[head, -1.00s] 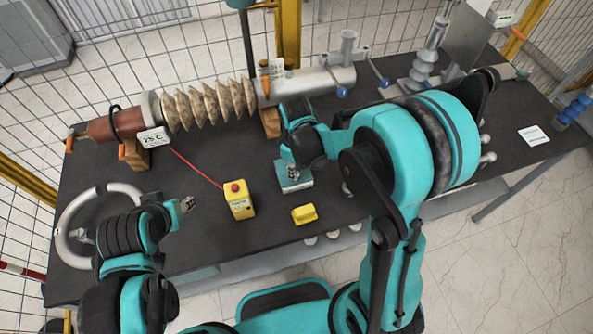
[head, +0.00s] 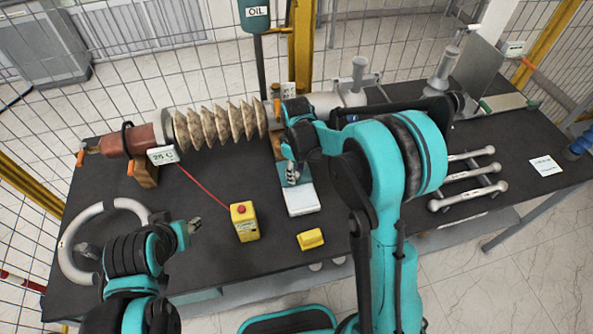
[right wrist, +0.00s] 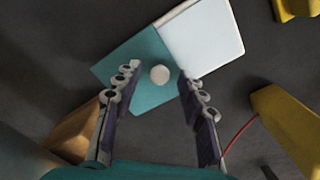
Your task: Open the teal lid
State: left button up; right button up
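The teal lid (right wrist: 150,97), with a round pale knob (right wrist: 160,74), lies edge to edge with a white box (right wrist: 205,40) in the right wrist view. The white top of the box (head: 301,199) is uncovered in the head view. I cannot tell whether the lid is hinged to it. My right gripper (right wrist: 157,76) is open over the lid, with its fingers apart on either side of the knob and not touching it. In the head view, the right gripper (head: 291,174) partly hides the lid. My left gripper (head: 194,224) hangs over the table's left part, too small to read.
A yellow box with a red button (head: 244,222) and a small yellow block (head: 310,239) stand near the white box. The long ribbed bushing (head: 220,125) lies behind. Several metal bars (head: 468,177) lie right. A grey ring (head: 75,245) is at left.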

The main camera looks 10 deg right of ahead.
jog(key=shift+r, duration=0.1)
notch_tip(320, 180, up, 12)
dwell(0.5)
jog(key=s+d+f+m+t+b, duration=0.1)
jog(key=s+d+m+t+b, duration=0.1)
jog(key=s, duration=0.7)
jog(key=s+d+f+m+t+b, duration=0.1)
jog(key=s+m+t, duration=0.4)
jog(key=s, duration=0.5)
jog(key=shift+s+d+f+m+b, duration=0.25)
jog(key=shift+d+m+b, duration=0.4)
jog(key=shift+d+m, duration=0.45)
